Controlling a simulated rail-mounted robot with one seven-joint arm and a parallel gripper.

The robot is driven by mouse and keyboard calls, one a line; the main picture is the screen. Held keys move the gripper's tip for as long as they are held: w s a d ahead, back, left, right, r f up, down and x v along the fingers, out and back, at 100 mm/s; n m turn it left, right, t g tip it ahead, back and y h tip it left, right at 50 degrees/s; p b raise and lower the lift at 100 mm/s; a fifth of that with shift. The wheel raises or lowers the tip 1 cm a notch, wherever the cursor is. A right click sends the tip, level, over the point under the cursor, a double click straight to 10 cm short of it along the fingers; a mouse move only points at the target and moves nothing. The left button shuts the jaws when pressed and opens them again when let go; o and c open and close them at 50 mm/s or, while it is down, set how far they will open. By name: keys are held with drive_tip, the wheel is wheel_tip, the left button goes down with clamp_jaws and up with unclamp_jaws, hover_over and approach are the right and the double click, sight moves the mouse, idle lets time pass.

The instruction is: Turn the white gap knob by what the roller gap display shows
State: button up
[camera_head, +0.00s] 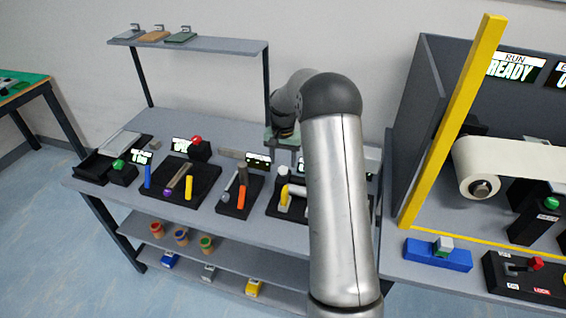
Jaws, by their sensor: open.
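I cannot make out the white gap knob for certain in the head view. A white roller (500,165) sits on the machine at the right, partly cut off by the frame edge. A display (515,67) above it reads RUN READY. Another display (559,75) at the right edge is cut off, so I cannot tell whether it is the roller gap display. My gripper (283,138) is open over the back of the left bench, far left of the roller. My arm partly hides it and the bench behind.
The grey bench (85,187) holds several black fixtures with coloured handles and small displays. A yellow post (455,120) and a dark side panel (415,130) stand between my arm and the roller. A blue block (425,252) and a red-handled lever box (520,278) sit in front.

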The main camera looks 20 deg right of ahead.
sight(283, 172)
drive_tip(key=shift+f, duration=1.4)
drive_tip(key=c, duration=1)
drive_tip(key=n+b, duration=0.2)
drive_tip(key=n, duration=0.2)
drive_tip(key=shift+f+n, duration=0.1)
drive_tip(key=shift+n, duration=0.2)
drive_tip(key=n+b, duration=0.1)
drive_tip(key=n, duration=0.4)
drive_tip(key=shift+b, duration=0.35)
